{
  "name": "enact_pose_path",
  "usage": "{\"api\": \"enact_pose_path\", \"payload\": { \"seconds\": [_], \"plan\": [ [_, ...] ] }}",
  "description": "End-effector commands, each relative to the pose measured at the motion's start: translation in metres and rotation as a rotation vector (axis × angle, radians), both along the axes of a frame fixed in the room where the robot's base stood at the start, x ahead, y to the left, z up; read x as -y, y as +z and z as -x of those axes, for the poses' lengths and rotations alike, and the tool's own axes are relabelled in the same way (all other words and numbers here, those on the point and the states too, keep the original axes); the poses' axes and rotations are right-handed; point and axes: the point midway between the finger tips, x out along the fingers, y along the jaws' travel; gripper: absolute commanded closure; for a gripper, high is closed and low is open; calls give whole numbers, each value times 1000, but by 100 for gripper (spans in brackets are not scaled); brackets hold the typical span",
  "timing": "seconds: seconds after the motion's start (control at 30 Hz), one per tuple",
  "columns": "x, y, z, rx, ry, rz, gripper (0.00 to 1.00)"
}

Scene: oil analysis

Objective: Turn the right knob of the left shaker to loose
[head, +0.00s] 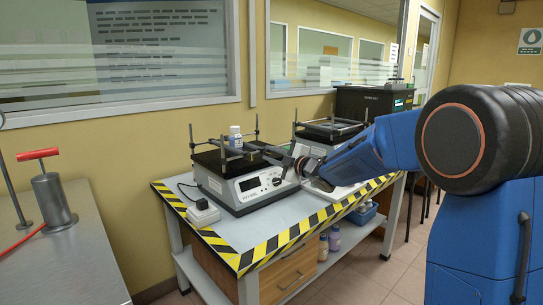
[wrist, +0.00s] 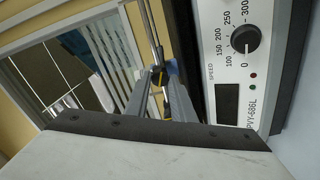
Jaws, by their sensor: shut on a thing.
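The left shaker (head: 245,187) stands on the table, with a white front panel, a dark top and upright corner rods. A bottle (head: 236,137) with a blue-white look stands on its top. My gripper (head: 272,153) reaches in from the right at the height of the shaker's top bars. In the wrist view, my gripper (wrist: 163,84) is shut on the right knob (wrist: 157,76), a small dark piece with yellow, at the end of a silver rod. The fingers hide part of the knob, so its turn angle cannot be read.
The shaker's front panel (wrist: 231,85) with its speed dial lies close beside the fingers. A second shaker (head: 325,140) stands to the right, with a black box (head: 372,103) behind. A white plug block (head: 203,213) sits at the table's left. The striped front edge (head: 290,237) is clear.

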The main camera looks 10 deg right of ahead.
Motion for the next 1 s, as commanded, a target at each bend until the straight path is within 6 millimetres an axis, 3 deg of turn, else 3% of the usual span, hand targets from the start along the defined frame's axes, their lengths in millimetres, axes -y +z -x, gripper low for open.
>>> {"api": "enact_pose_path", "payload": {
  "seconds": [0.5, 1.0],
  "plan": [
    [0, -2, 0, 204, 0, 284, 100],
    [0, -3, 0, 246, 0, 343, 100]
  ]
}}
